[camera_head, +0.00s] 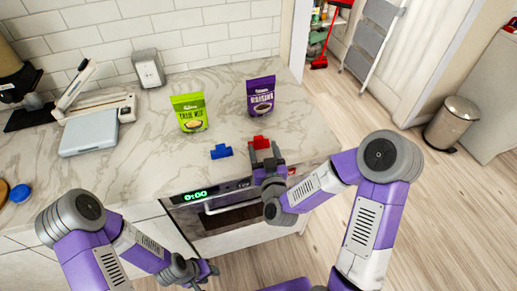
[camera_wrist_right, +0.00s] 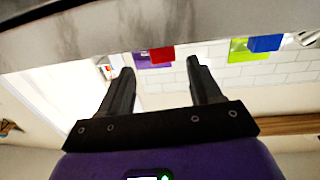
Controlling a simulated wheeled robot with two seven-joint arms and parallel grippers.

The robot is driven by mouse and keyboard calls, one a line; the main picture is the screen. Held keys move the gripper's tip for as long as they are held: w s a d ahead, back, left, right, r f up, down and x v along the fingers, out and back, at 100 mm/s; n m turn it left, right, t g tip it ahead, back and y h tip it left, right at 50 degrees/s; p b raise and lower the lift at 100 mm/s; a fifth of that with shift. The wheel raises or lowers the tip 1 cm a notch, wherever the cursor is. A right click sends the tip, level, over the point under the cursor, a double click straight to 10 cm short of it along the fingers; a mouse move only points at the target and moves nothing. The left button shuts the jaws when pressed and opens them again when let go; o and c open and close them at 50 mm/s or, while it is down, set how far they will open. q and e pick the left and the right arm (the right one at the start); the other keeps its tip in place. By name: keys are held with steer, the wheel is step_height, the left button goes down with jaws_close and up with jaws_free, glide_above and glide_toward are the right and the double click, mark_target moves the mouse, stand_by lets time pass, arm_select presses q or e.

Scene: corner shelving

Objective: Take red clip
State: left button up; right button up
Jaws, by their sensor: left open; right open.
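The red clip (camera_head: 261,142) lies on the marble counter near its front edge. In the right wrist view the red clip (camera_wrist_right: 161,54) shows between and beyond the fingertips. My right gripper (camera_head: 267,158) is open at the counter's front edge, just in front of the red clip. Its fingers (camera_wrist_right: 160,66) are spread with nothing between them. Whether they touch the clip I cannot tell. A blue clip (camera_head: 221,151) lies to the left of the red one. My left gripper (camera_head: 207,273) is open and empty, low in front of the counter.
A green pouch (camera_head: 189,112) and a purple pouch (camera_head: 261,96) stand behind the clips. An oven (camera_head: 225,205) sits below the counter edge. A scale-like device (camera_head: 90,138) is at left. The counter right of the red clip is clear. A bin (camera_head: 452,123) stands on the floor.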

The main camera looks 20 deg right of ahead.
mark_target(259, 140)
steer(key=shift+w+b, duration=0.15)
steer(key=shift+b, duration=0.5)
steer(key=shift+w+f, duration=0.1)
steer(key=shift+w, duration=2.5)
steer(key=c, duration=1)
steer(key=shift+c, duration=0.2)
